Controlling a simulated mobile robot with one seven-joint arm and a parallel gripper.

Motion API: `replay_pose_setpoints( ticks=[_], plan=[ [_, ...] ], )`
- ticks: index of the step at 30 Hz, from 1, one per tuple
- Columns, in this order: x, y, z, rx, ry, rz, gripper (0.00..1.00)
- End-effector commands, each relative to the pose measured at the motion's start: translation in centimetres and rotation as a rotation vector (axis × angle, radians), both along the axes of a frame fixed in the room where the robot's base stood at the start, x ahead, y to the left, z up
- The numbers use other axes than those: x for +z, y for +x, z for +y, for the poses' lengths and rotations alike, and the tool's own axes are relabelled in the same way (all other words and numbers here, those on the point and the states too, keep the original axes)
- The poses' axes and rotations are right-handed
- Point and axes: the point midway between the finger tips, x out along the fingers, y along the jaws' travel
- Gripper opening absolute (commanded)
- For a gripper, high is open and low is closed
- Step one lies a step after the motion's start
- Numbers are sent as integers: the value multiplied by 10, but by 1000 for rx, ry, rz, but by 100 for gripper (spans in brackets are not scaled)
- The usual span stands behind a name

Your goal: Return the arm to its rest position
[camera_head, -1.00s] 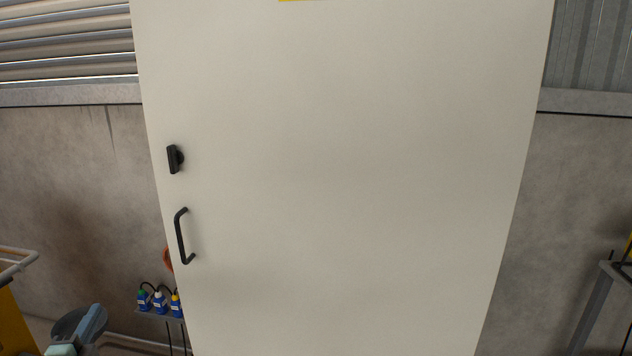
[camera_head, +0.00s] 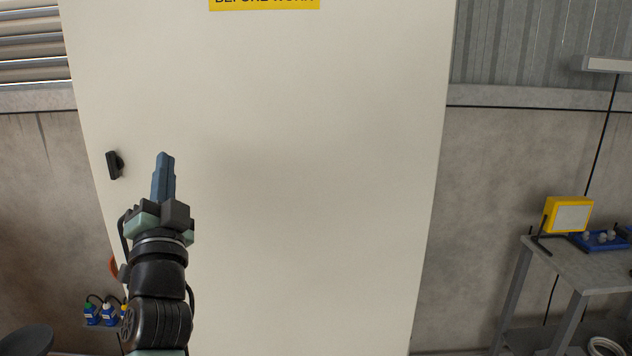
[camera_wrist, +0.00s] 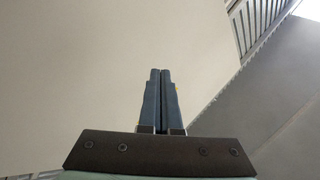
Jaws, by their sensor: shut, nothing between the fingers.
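My gripper (camera_head: 165,160) is raised in front of the left part of a tall pale cabinet door (camera_head: 300,180) in the head view, its blue fingers pointing up. The fingers are together and hold nothing. The wrist view also shows my gripper (camera_wrist: 160,73) with both fingers side by side, with a plain pale surface beyond them. A black latch (camera_head: 115,164) sits on the door just left of the fingers. The door's black handle, seen earlier, is hidden behind my arm.
At the right stands a grey table (camera_head: 575,268) with a yellow lamp (camera_head: 568,214) and a blue tray (camera_head: 598,241). Several small blue bottles (camera_head: 107,312) stand at the lower left, partly behind my arm. A yellow sign (camera_head: 264,4) is on the door's top.

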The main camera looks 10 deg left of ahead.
Motion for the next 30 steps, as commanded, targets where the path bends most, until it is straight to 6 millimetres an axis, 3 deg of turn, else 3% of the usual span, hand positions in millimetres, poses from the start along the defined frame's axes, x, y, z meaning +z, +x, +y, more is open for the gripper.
replay_pose_setpoints(
  ticks=[1,6,12,15,21,30],
  plan=[
    [26,-3,-35,-66,-47,-66,0],
    [94,-33,-134,-303,-234,-240,0],
    [151,-99,-238,-628,-440,-370,0],
    [169,-135,-278,-778,-519,-402,0],
    [185,-186,-321,-965,-599,-423,0],
    [187,-196,-328,-1001,-613,-425,0]
  ],
)
